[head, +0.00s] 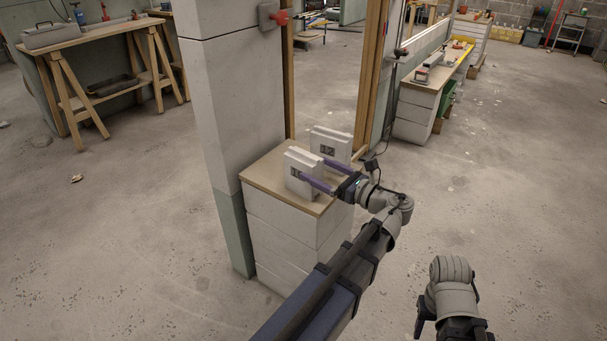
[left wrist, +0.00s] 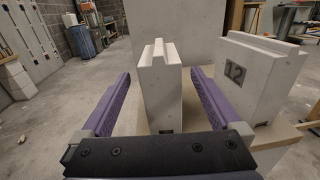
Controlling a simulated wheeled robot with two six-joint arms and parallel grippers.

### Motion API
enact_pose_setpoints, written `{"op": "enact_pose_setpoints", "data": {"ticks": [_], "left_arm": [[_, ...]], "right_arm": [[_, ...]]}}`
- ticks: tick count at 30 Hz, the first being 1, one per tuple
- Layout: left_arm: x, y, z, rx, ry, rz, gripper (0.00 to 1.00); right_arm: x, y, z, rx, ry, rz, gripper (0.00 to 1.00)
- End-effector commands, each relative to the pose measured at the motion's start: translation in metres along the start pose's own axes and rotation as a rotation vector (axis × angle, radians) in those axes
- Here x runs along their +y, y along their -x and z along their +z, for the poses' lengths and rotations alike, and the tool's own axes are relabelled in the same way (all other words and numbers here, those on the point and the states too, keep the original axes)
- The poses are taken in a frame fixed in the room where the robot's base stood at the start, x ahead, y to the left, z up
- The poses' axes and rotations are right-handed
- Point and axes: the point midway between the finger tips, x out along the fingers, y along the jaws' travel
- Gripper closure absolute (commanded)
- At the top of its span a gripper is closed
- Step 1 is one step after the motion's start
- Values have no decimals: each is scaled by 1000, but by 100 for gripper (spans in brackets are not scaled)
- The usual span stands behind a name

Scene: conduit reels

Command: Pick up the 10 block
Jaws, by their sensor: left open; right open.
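The block (head: 304,172) with a dark number tag stands upright near the front of the wood-topped stand (head: 262,181); its number is hard to read. It also shows in the left wrist view (left wrist: 160,88), a pale block with a stepped top. My left gripper (head: 314,170) is open, its purple fingers on either side of this block with a gap showing at each side in the left wrist view. A second pale block (head: 331,144), tagged 12, stands just behind and to the right, close to one finger. My right arm shows at the lower right; its jaws are out of sight.
A pale wall pillar (head: 235,100) rises right beside the stand. A wooden post (head: 367,75) stands behind the blocks. A trestle workbench (head: 95,38) is at the far left and a long bench (head: 432,78) at the back right. The floor between is mostly clear.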

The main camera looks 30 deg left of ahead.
Motion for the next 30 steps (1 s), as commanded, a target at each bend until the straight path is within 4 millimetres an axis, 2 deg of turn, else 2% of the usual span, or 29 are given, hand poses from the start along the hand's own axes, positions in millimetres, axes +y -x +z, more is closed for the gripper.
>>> {"op": "enact_pose_setpoints", "data": {"ticks": [6,15,19,25,26,30], "left_arm": [[0,-12,-1,1,1,1,3],[-1,-52,-2,1,1,2,3],[-1,-58,-2,1,1,0,3],[-1,-58,-2,1,1,-1,3],[-1,-58,-2,1,1,-1,4],[-1,-58,-2,1,1,0,19]], "right_arm": [[0,0,0,0,0,0,50],[0,-2,0,0,0,0,50],[0,-2,0,0,0,0,50],[0,-2,0,0,0,0,50],[0,-2,0,0,0,0,50],[0,-2,0,0,0,0,50]]}}
